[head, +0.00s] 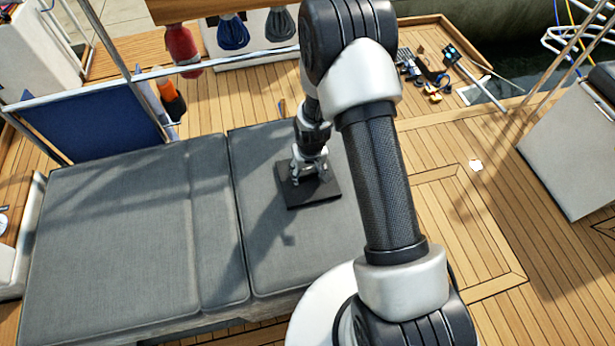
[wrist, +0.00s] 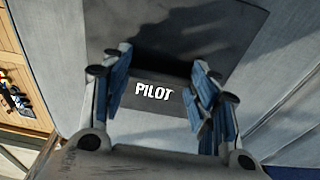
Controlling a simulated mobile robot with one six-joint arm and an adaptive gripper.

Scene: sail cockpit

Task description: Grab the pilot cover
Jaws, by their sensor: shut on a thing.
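The pilot cover (head: 318,194) is a dark, flat square piece at the grey cushion on the right part of the seat. In the wrist view the pilot cover (wrist: 220,40) carries the white word PILOT near its lower edge. My gripper (head: 309,172) points down over the cover in the head view. In the wrist view the blue-padded fingers of my gripper (wrist: 158,95) stand wide apart on either side of the lettering, shut on the cover. Where the pads touch is partly hidden, and I cannot tell whether the cover is raised off the cushion.
Grey seat cushions (head: 120,235) extend left. A blue panel (head: 95,125) and an orange-and-black item (head: 171,98) stand behind. Red and blue hanging items (head: 232,33) are at the back. Loose tools (head: 425,72) lie on the teak deck (head: 475,220), otherwise mostly clear at right.

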